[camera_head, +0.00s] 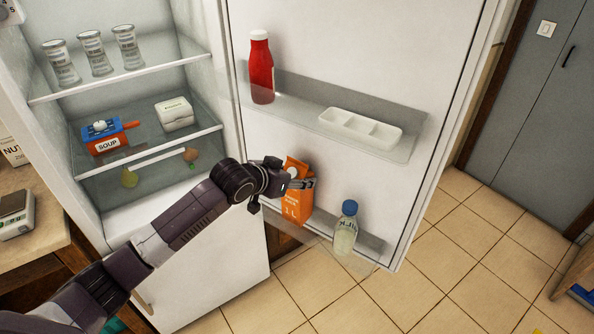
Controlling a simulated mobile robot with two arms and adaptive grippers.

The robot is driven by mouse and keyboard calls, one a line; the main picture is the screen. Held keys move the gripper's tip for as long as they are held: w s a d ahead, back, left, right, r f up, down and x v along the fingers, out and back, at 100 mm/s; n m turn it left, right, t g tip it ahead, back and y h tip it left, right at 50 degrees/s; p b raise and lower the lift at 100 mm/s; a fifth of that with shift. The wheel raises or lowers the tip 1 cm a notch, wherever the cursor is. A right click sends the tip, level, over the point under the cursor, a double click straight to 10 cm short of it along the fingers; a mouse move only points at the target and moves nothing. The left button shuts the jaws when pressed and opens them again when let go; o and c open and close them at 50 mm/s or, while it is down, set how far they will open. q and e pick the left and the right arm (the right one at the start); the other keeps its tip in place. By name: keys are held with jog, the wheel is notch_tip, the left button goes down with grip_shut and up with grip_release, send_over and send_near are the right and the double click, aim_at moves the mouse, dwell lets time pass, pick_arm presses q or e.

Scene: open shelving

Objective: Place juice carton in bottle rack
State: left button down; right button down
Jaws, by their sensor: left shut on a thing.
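An orange juice carton (298,207) with a white cap is at the lower door shelf of the open fridge. My left gripper (300,184) is shut on the upper part of the carton. The carton is slightly tilted, and its lower end is at the left part of the lower door rack (372,243). I cannot tell whether its base rests on the rack floor. A milk bottle (346,228) with a blue cap stands in the same rack to the right. My right gripper is not in view.
A red bottle (261,68) and a white egg tray (360,129) sit on the upper door shelf. Fridge shelves at left hold jars (93,53), a soup box (107,138) and a white box (174,114).

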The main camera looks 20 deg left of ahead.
pick_arm(q)
jog(key=shift+f, duration=1.5)
jog(key=c, duration=0.9)
grip_release()
jog(key=shift+s+f, duration=0.15)
jog(key=shift+f, duration=0.15)
